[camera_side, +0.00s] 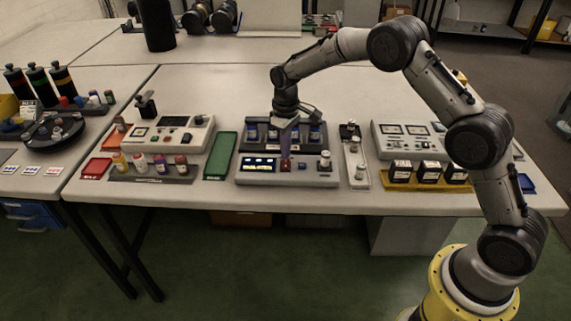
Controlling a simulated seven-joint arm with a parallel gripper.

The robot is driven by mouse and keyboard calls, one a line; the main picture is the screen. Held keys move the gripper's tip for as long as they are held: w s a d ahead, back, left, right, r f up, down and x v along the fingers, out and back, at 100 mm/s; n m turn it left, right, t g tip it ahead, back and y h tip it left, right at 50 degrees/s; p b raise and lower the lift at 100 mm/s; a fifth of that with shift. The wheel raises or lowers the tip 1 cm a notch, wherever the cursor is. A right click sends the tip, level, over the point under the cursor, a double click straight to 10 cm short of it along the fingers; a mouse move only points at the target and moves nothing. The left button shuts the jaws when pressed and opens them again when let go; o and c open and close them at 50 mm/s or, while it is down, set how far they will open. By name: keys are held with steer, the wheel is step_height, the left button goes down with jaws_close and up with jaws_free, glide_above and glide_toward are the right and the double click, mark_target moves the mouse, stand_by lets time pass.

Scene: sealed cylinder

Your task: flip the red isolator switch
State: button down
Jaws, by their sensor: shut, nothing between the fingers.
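Blue-capped vials stand in a dark rack (262,131) behind the panel. A round knob (324,160) rises at the panel's right. A green tray (220,156) lies to the left, and a narrow white unit (355,165) to the right.

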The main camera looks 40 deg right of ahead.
steer(key=shift+f, duration=0.8)
stand_by(0.4)
steer(key=shift+r, duration=3.55)
